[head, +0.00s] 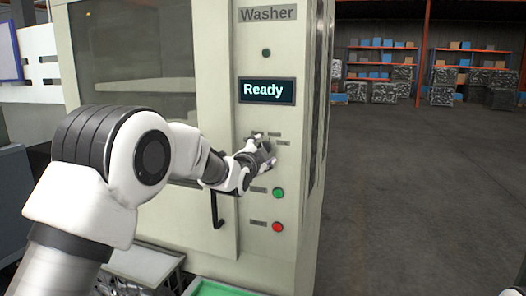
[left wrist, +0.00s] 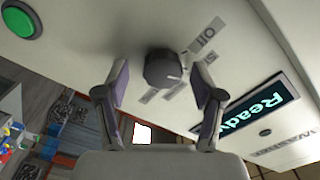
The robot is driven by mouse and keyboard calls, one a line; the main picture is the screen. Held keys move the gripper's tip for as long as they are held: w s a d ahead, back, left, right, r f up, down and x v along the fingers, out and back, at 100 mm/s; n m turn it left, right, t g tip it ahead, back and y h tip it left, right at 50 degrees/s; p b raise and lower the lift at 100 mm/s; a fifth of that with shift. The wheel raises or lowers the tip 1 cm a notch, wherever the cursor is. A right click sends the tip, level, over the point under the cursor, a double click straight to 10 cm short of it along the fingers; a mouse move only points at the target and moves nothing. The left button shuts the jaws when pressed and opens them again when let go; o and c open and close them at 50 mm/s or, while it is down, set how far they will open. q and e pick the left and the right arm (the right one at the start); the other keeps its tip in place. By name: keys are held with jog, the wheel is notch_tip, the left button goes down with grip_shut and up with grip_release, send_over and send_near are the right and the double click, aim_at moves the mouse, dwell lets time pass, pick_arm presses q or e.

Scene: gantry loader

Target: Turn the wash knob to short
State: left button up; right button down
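The wash knob (left wrist: 163,68) is a dark round dial on the washer's pale panel, with a small light mark near its right edge. Several grey labels sit beside it; one (left wrist: 207,35) reads like "Off", and another is partly hidden by a finger. My left gripper (left wrist: 159,78) is open, its two fingers on either side of the knob with gaps visible. In the head view my left gripper (head: 262,150) is at the panel below the display and covers the knob. My right gripper is not in view.
The washer display (head: 266,90) reads "Ready". A green button (head: 278,193) and a red button (head: 277,227) lie below the gripper. A dark door handle (head: 217,211) is left of them. Open floor and shelves (head: 385,62) are to the right.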

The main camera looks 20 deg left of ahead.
pick_arm(q)
jog(key=s, duration=1.1)
jog(key=shift+s+a, duration=0.25)
jog(key=shift+s, duration=0.15)
